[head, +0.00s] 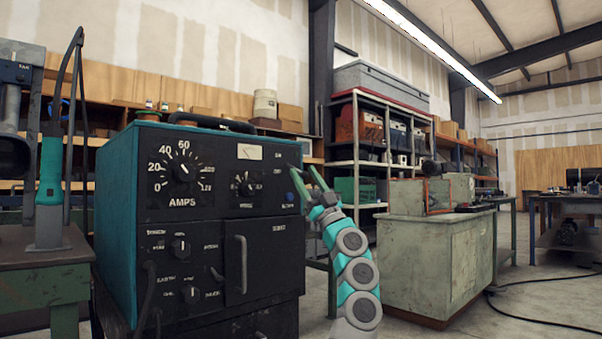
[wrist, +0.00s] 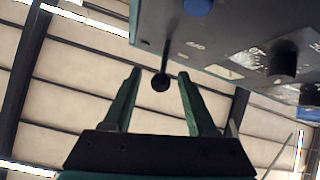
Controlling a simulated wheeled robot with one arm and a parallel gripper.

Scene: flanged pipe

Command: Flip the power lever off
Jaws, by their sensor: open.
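The power lever (wrist: 161,82) is a thin dark stem with a round black knob, standing out from the machine's panel in the wrist view. My gripper (wrist: 160,75) has its two green fingers spread, one on each side of the knob, with visible gaps, so they look apart from it. In the head view my gripper (head: 301,167) is at the right edge of the black front of the teal power unit (head: 118,215). The lever is not clear there, and I cannot tell its on or off setting.
A blue button (wrist: 197,6) sits on the panel close to the lever. The panel also has dials and a vertical handle (head: 237,264). A green workbench cabinet (head: 430,258) stands to the right behind my arm. A cable (head: 540,322) lies on the floor.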

